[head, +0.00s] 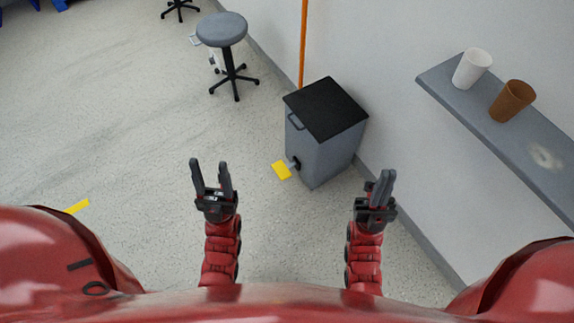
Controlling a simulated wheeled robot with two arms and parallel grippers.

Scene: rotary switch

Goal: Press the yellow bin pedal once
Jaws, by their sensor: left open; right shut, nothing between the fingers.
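The yellow pedal (282,170) sticks out low at the left front of a grey bin (326,156) with a flat black lid (327,108). The lid is down. My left gripper (210,166) is open and empty, to the left of the pedal in the picture. My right gripper (386,178) is shut with nothing in it, to the right of the bin in the picture. Both grippers appear apart from the pedal and the bin. The pedal is in plain view.
A wall stands behind the bin, with an orange pole (303,45) beside it. A grey shelf (535,140) on the right bears a white cup (472,69) and a brown cup (511,101). A stool (222,30) stands further back. Floor left of the bin is clear.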

